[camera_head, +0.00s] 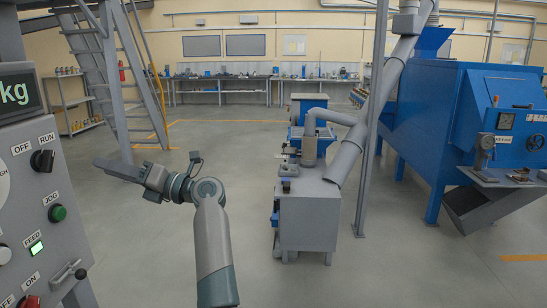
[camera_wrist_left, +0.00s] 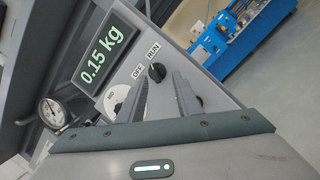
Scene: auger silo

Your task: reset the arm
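My left arm rises from the bottom of the head view, bent at the wrist, with its left gripper (camera_head: 106,165) pointing left toward the grey control panel (camera_head: 22,200). The gripper is in free air, apart from the panel as far as I can see. In the left wrist view, the two fingers of the left gripper (camera_wrist_left: 162,85) stand apart with nothing between them. Beyond them is the panel with a black OFF/RUN knob (camera_wrist_left: 157,72) and a display (camera_wrist_left: 103,52) reading 0.15 kg. My right gripper is in neither view.
The panel also carries a green JOG button (camera_head: 57,213), a lit FEED switch (camera_head: 36,248) and an ON lever (camera_head: 68,272). A grey machine box (camera_head: 308,213) stands right of my arm, with a blue machine (camera_head: 425,110) beyond. Open floor lies behind the arm.

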